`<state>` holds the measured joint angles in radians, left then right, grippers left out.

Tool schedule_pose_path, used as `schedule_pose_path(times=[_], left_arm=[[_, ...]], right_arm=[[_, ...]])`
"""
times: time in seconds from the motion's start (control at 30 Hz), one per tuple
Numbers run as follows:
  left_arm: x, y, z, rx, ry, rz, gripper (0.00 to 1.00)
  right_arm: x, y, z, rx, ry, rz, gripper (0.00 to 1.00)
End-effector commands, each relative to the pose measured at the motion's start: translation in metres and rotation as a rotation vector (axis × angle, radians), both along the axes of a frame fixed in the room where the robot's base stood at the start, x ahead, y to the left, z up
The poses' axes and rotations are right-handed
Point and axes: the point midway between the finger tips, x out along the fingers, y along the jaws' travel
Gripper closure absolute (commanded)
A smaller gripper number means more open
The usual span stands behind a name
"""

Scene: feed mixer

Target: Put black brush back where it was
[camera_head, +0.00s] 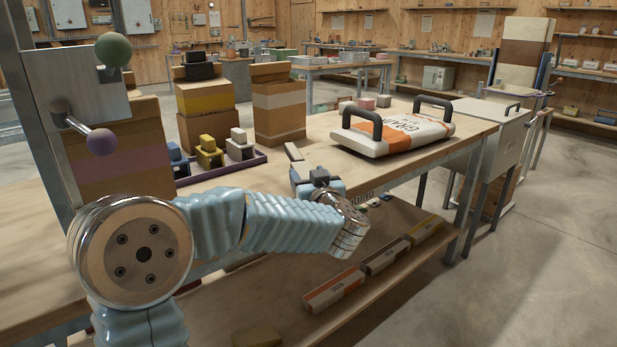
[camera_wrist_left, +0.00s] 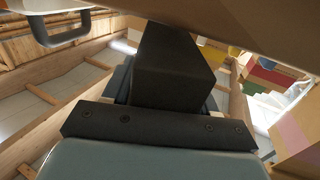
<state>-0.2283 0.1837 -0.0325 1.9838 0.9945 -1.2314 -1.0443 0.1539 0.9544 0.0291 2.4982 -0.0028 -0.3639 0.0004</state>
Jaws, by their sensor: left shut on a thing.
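My left gripper (camera_head: 318,180) is over the near edge of the workbench. It is shut on a black block that I take for the black brush (camera_wrist_left: 175,65); its dark block fills the space between the fingers in the left wrist view. In the head view the brush shows as a small dark piece, mostly hidden by the gripper. I cannot tell whether it touches the bench. A purple tray (camera_head: 262,157) to the left of the gripper holds a blue brush (camera_head: 180,167), a yellow brush (camera_head: 208,156) and a white brush (camera_head: 239,148). My right gripper is out of view.
A small beige block (camera_head: 294,151) lies behind my gripper. Box stacks (camera_head: 279,108) stand behind the tray. A metal panel with knobs (camera_head: 80,95) stands at left. A lower shelf holds several boxes.

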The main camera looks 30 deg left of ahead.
Motion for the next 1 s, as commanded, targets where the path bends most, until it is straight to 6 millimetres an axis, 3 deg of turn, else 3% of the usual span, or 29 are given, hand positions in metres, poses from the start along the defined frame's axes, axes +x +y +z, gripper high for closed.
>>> schedule_pose_path(times=[0.77,0.8,1.0], left_arm=[[0.000,0.000,-0.013,0.001,-0.001,0.000,0.88],[0.000,0.000,-0.013,0.001,-0.001,0.000,0.40],[0.000,0.000,-0.012,0.001,-0.001,0.000,0.13]], right_arm=[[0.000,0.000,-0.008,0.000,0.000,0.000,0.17],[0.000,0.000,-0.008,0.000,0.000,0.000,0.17],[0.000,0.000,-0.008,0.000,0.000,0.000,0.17]])
